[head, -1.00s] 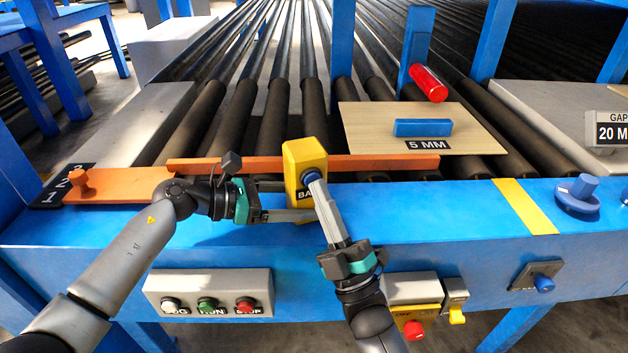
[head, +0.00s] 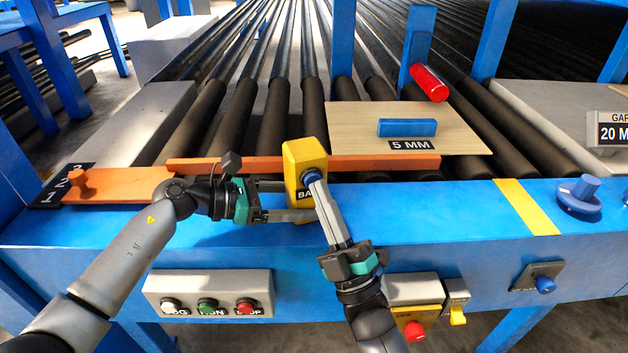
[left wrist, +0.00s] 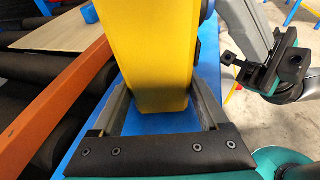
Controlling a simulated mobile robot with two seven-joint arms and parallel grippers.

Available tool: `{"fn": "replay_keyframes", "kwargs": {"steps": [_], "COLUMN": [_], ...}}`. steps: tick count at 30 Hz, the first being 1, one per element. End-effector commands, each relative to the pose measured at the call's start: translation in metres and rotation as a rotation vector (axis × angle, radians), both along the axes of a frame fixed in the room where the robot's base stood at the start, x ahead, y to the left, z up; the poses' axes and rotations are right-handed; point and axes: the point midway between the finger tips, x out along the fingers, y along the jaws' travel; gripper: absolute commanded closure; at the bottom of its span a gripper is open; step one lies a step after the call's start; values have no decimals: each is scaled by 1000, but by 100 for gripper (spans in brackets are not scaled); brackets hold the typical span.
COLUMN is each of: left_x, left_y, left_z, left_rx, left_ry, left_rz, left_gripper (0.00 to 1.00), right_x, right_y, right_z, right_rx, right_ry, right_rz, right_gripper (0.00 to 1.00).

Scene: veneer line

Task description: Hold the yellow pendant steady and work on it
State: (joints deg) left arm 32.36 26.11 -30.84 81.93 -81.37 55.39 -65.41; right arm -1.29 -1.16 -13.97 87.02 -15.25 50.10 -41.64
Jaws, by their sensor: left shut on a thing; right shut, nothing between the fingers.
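The yellow pendant (head: 302,158) stands upright at the front edge of the roller line, with a blue round button on its front and a partly hidden label starting "BA". My left gripper (head: 300,200) is shut on the pendant from the left. In the left wrist view its two fingers lie on either side of the yellow body (left wrist: 158,50). My right gripper (head: 314,182) is shut and empty, its fingertips at the blue button, seemingly touching it. The fingertips hide part of the button and the label.
An orange bar (head: 380,163) runs behind the pendant. A veneer sheet (head: 350,118) marked 5 MM, with a blue block (head: 407,128) on it, lies on the rollers. Below are a push-button box (head: 208,293) and a yellow box with a red button (head: 414,331).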

Motion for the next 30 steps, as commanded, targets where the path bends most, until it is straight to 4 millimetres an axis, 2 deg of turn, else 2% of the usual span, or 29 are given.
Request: {"fn": "replay_keyframes", "kwargs": {"steps": [14, 30], "left_x": [0, 0], "left_y": [0, 0], "left_z": [0, 0], "left_rx": [-1, 0], "left_ry": [0, 1], "left_rz": [0, 0], "left_gripper": [54, 54], "right_x": [-8, -53], "right_y": [-4, -18], "right_z": [2, 1], "right_rx": [0, -1], "right_ry": [-5, -5], "right_rz": [0, -1], "right_gripper": [100, 100]}}
